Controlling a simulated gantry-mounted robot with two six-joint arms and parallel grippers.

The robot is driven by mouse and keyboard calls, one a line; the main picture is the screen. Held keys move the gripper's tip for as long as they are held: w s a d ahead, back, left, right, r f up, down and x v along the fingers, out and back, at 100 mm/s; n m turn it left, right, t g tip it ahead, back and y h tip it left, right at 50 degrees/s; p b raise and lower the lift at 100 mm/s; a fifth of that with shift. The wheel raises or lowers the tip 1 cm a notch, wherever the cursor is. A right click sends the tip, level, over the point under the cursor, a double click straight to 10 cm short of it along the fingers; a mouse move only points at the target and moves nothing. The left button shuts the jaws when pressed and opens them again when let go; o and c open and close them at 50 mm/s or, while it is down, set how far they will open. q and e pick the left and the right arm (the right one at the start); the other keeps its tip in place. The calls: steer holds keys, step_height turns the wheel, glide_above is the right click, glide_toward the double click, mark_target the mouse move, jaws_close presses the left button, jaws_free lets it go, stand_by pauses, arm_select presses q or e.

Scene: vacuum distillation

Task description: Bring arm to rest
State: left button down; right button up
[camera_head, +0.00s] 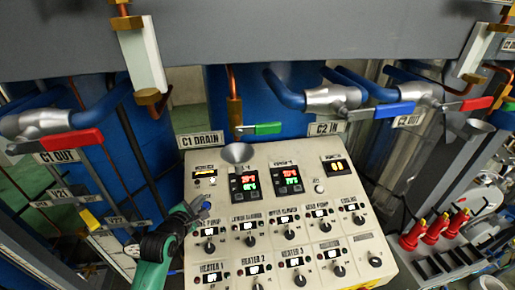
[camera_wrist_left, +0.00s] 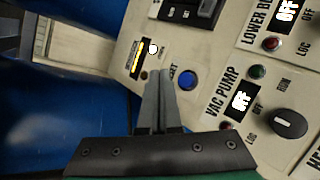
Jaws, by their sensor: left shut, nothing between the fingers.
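My left gripper (camera_head: 198,209) is at the left edge of the beige control panel (camera_head: 262,158), its arm coming up from the lower left. In the left wrist view its fingers (camera_wrist_left: 158,88) are together and empty, over the panel. A blue button (camera_wrist_left: 186,79) is just right of the fingertips in that view. The same blue button shows in the head view (camera_head: 206,205), close by the fingertips. I cannot tell whether the fingers touch the panel. My right gripper is not in view.
The panel carries several knobs, including the vac pump knob (camera_wrist_left: 289,123), and lit displays (camera_head: 244,187). Above it are valves with a red handle (camera_head: 86,138), a green handle (camera_head: 268,128) and a blue handle (camera_head: 394,110). Red-topped items (camera_head: 412,236) stand at right.

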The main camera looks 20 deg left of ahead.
arm_select(q)
steer(key=s+d+r+m+t, duration=0.1)
steer(key=d+r+m+t, duration=0.3)
steer(key=r, duration=0.6)
steer(key=d+r+m+t+h, duration=0.1)
steer(key=d+r+m, duration=0.2)
steer(key=r+m, duration=0.5)
steer(key=s+d+r+m+t, duration=0.1)
steer(key=d+r+m+t, duration=0.2)
steer(key=r, duration=0.9)
steer(key=s+d+r+m+t+h, duration=0.2)
steer(key=s+d+r+m+t, duration=0.1)
steer(key=s+r+m, duration=0.4)
steer(key=s+d+r+m+t+h, duration=0.2)
steer(key=s+d+r+m, duration=0.4)
steer(key=s+r, duration=0.4)
step_height(320, 180, up, 2)
steer(key=shift+s+d+r+m+t, duration=0.3)
steer(key=shift+m+t, duration=0.1)
steer(key=shift+t, duration=0.4)
